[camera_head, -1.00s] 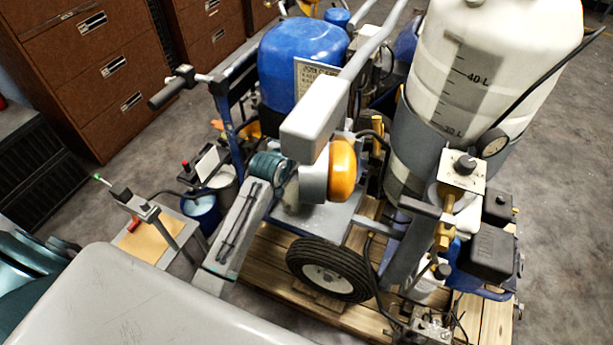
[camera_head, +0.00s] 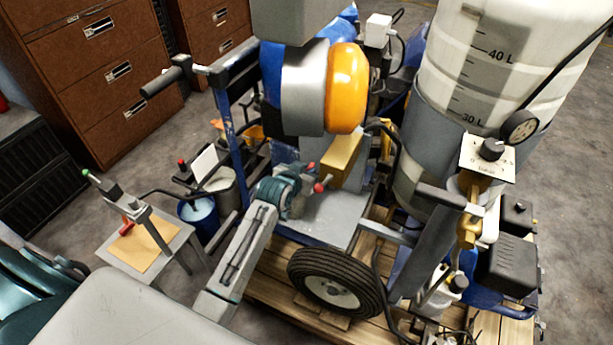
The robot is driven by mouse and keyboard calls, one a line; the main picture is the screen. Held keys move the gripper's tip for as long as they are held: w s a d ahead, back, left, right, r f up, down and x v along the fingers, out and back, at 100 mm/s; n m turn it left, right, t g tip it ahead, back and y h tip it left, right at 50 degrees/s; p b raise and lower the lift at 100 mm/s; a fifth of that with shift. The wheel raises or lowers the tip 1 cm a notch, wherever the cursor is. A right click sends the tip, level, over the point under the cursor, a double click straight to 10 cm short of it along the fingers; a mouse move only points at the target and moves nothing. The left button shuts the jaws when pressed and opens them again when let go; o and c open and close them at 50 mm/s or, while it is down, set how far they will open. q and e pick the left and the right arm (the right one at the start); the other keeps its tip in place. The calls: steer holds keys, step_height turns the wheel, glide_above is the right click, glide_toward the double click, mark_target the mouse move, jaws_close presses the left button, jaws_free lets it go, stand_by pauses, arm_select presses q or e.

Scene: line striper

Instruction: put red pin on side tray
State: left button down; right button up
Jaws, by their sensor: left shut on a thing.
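My left gripper (camera_head: 308,181) is shut at the end of the grey and teal arm, in the middle of the view. A red pin (camera_head: 320,187) shows as a small red end at its jaws; most of it is hidden. Gripper and pin are just left of a gold block (camera_head: 345,160), over the machine's grey deck. The side tray looks to be the small grey stand (camera_head: 187,240) with a tan pad at the left, well apart from the gripper. My right gripper is not in view.
A red item (camera_head: 127,227) and a green-tipped post (camera_head: 104,185) are at the tray. A blue bucket (camera_head: 199,214) stands between tray and machine. A silver and orange drum (camera_head: 345,88) hangs above the gripper. A black wheel (camera_head: 337,281) is below right.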

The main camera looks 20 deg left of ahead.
arm_select(q)
steer(key=shift+r, duration=0.1)
steer(key=c, duration=1.4)
jaws_free()
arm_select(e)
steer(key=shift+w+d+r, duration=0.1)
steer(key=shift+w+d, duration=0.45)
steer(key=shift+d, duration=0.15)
